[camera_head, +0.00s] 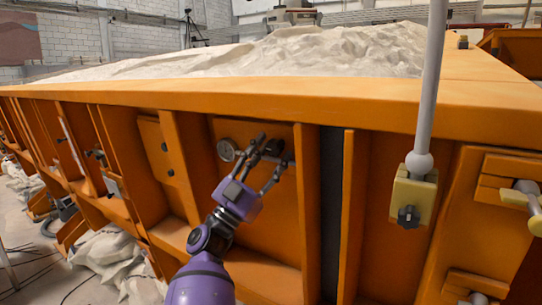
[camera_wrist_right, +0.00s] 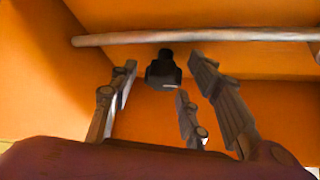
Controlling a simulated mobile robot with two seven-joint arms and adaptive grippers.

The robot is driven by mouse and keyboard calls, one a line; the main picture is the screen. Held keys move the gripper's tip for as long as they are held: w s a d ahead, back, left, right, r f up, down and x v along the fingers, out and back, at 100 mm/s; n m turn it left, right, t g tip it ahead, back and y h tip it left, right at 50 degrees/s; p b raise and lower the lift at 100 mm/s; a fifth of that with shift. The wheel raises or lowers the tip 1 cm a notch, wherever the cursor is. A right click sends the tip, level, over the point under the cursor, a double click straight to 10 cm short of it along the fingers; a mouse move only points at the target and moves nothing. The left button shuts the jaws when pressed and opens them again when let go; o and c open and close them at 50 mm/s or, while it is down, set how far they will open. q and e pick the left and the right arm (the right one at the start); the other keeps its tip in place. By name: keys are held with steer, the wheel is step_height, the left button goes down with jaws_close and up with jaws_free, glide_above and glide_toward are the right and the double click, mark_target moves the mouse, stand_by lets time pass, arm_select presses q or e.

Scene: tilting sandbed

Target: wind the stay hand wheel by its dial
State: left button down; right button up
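A small black knob (camera_wrist_right: 163,70) shows between and a little beyond the fingers in the right wrist view, where the gripper (camera_wrist_right: 164,75) is open. I see no clear contact with it. In the head view the fingers partly cover this dark part, and I cannot tell whether it is the hand wheel. My left gripper is not in view.
A grey bar (camera_wrist_right: 200,36) runs across the recess above the knob. Orange ribs (camera_head: 308,200) flank the recess. To the right, a grey post (camera_head: 430,90) ends in a ball on a yellow block (camera_head: 415,190) with a black star knob (camera_head: 408,216). Sand (camera_head: 300,52) fills the bed above.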

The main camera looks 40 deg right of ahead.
steer(key=c, duration=0.8)
steer(key=shift+c, duration=0.2)
steer(key=shift+m+g, duration=0.7)
steer(key=shift+m, duration=0.1)
